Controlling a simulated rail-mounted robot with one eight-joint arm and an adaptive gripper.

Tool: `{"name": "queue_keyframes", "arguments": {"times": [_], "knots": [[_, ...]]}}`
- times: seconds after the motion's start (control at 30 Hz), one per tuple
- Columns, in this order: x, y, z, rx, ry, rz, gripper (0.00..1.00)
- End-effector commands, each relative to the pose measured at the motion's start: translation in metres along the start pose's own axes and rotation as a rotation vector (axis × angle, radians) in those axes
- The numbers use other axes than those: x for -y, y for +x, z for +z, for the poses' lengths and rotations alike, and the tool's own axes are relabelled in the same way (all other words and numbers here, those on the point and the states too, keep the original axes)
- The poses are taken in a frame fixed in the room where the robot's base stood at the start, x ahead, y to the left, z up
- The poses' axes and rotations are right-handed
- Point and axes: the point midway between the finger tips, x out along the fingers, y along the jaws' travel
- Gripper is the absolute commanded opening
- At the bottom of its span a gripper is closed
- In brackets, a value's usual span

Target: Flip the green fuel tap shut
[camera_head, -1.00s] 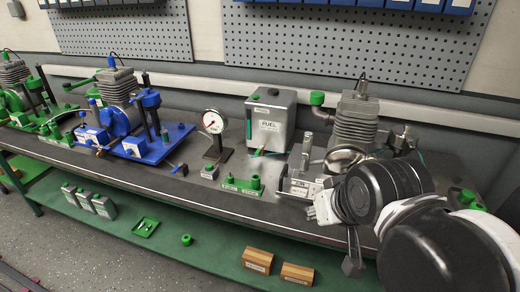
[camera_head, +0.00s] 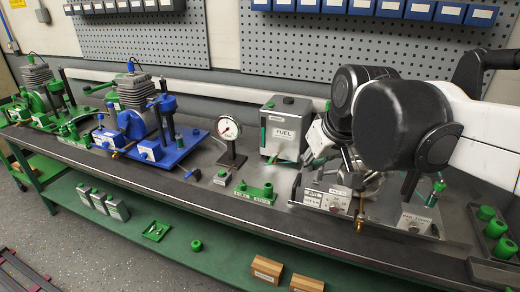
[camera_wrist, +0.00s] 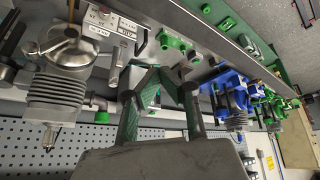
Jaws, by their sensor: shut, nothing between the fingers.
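The grey fuel tank (camera_head: 284,132), labelled FUEL, stands on the bench in the head view. The small green tap lever (camera_head: 273,158) shows at the tank's lower front; its exact angle is too small to tell. My gripper (camera_head: 309,158) is just right of the tank, partly hidden by my own arm, and appears apart from the tap. In the wrist view my gripper (camera_wrist: 163,76) shows its green-padded fingers drawn together at the tips with nothing held. The tap cannot be made out there; the fingers cover much of that area.
A dial gauge (camera_head: 228,129) stands left of the tank, and a green block with posts (camera_head: 255,192) lies in front. The grey finned engine (camera_wrist: 56,88) is close beside my gripper. A blue engine stand (camera_head: 155,145) is farther left. Pegboard (camera_head: 300,45) backs the bench.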

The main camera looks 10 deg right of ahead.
Motion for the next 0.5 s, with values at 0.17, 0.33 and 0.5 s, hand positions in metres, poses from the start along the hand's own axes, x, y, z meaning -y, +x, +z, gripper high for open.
{"name": "queue_keyframes", "arguments": {"times": [0.17, 0.33, 0.5], "knots": [[-0.006, 0.012, -0.043, 0.025, -0.060, -0.025, 0.00], [-0.012, 0.028, -0.080, 0.047, -0.119, -0.049, 0.00], [-0.017, 0.048, -0.115, 0.067, -0.179, -0.076, 0.00]]}}
